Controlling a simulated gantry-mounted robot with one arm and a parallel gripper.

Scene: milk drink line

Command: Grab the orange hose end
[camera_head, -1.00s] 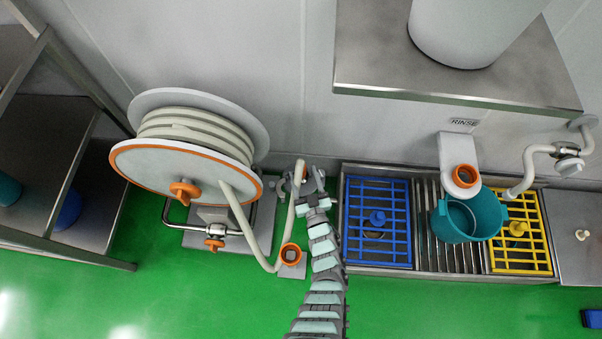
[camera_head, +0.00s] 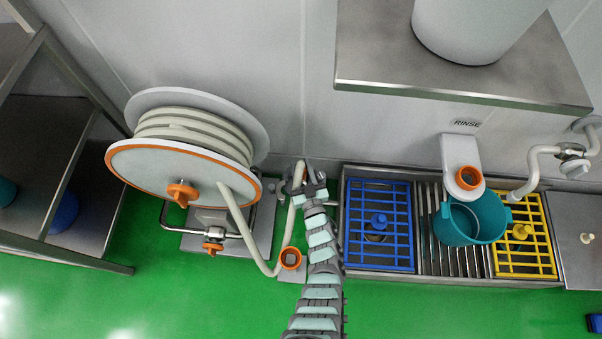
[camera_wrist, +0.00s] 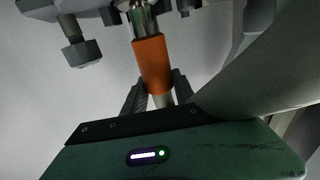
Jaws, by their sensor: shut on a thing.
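The orange hose end (camera_wrist: 151,62) is an orange sleeve with a metal tip, seen in the wrist view. My gripper (camera_wrist: 157,98) is shut on it, its two dark fingers on either side of the lower part of the sleeve. In the head view my gripper (camera_head: 308,186) is at the top of the upright pale hose (camera_head: 294,215). There the orange end is mostly hidden by my gripper.
Right of my arm is a wash station with a blue grate (camera_head: 379,250), a teal bucket (camera_head: 470,220) and a yellow grate (camera_head: 525,268). A steel shelf overhangs it. A metal rack (camera_head: 60,262) stands at the left.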

